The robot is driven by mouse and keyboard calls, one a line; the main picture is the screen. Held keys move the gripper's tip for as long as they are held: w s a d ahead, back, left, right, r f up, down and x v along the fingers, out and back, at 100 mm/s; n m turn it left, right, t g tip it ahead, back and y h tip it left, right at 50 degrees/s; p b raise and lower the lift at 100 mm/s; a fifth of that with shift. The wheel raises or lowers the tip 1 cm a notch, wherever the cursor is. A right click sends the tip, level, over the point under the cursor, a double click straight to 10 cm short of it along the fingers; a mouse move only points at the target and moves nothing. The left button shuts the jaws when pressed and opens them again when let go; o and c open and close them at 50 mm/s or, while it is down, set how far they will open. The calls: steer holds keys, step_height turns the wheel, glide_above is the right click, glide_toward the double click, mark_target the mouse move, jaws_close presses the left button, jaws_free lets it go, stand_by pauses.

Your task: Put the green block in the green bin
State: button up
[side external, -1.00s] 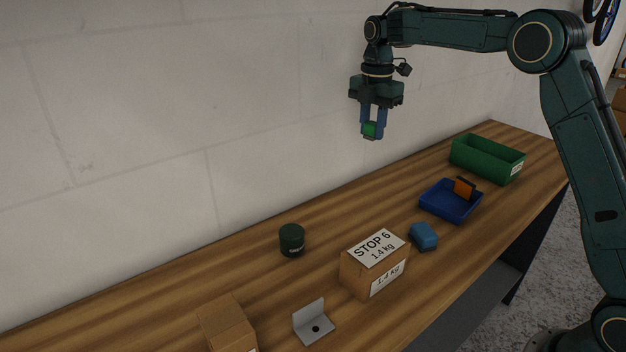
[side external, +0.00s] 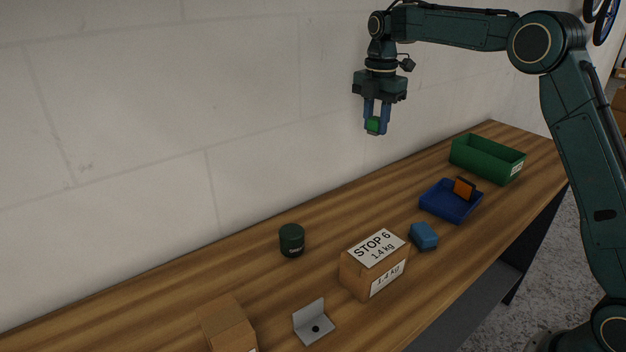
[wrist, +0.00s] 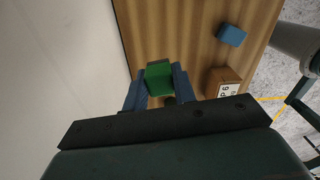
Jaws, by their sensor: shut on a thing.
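My gripper (side external: 376,127) is shut on the green block (side external: 373,125) and holds it high above the bench, near the wall. In the wrist view the green block (wrist: 159,78) sits between the two blue fingers of my gripper (wrist: 158,88). The green bin (side external: 487,159) stands at the far right end of the bench, to the right of and below my gripper. It has a white label on its near end. The part of its inside that shows looks empty.
A blue tray (side external: 449,202) holding an orange and black item (side external: 464,188) stands before the green bin. A blue block (side external: 423,236), a labelled box (side external: 374,264), a dark green can (side external: 291,240), a metal bracket (side external: 313,323) and another box (side external: 228,325) stand on the wooden bench (side external: 200,270).

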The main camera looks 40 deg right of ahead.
steer(key=d+f, duration=0.3)
steer(key=d, duration=0.9)
steer(key=m, duration=0.2)
glide_above(490, 165)
steer(key=d, duration=0.3)
step_height(490, 165, down, 8)
steer(key=shift+w+a+f, duration=0.1)
steer(key=shift+w+f, duration=0.05)
steer(key=shift+f, duration=1.2)
steer(key=shift+w+a+f, duration=0.1)
steer(key=shift+f, duration=1.25)
steer(key=shift+w+f, duration=0.15)
steer(key=shift+f, duration=1.2)
steer(key=shift+f, duration=0.15)
steer(key=o, duration=0.9)
steer(key=shift+o, duration=0.2)
